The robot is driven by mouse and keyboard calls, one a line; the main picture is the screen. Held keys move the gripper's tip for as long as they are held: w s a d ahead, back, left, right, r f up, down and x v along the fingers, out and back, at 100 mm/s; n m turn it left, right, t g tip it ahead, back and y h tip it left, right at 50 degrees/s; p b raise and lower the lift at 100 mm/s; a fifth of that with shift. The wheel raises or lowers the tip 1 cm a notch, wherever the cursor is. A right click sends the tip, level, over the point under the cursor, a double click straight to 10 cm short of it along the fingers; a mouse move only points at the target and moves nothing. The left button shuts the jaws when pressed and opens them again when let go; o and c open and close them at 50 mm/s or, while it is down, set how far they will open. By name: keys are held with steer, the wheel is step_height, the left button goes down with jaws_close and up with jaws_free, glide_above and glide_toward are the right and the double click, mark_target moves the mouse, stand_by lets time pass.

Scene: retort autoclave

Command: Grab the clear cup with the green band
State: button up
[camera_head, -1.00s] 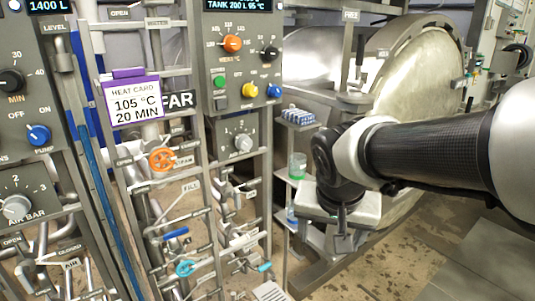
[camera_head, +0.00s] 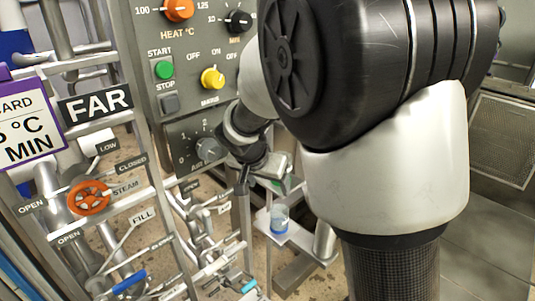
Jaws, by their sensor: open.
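The clear cup with the green band (camera_head: 287,183) is mostly hidden behind my gripper and arm. Only a small green part shows, by the upper shelf of the narrow stand at centre. My gripper (camera_head: 262,176) is open and right beside it in the picture, overlapping it. I cannot tell whether the fingers are around the cup or touching it. A clear cup with a blue band (camera_head: 279,218) stands upright on the lower shelf, below my gripper.
The lower shelf (camera_head: 297,231) is a small pale plate. A control panel (camera_head: 185,100) with knobs and buttons stands close left of my gripper. Pipes, an orange steam valve wheel (camera_head: 90,198) and lever handles fill the left. Bare floor (camera_head: 500,240) shows at right.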

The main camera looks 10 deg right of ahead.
steer(key=w+d, duration=0.1)
steer(key=w, duration=0.1)
steer(key=w+d, duration=0.2)
steer(key=w, duration=0.1)
steer(key=w+d+p, duration=0.1)
steer(key=w, duration=0.1)
steer(key=shift+w+d+f, duration=0.1)
steer(key=shift+w+d, duration=0.1)
steer(key=shift+d, duration=0.1)
steer(key=shift+w+f, duration=0.15)
steer(key=shift+f, duration=0.3)
steer(key=c, duration=1.1)
steer(key=shift+r, duration=0.15)
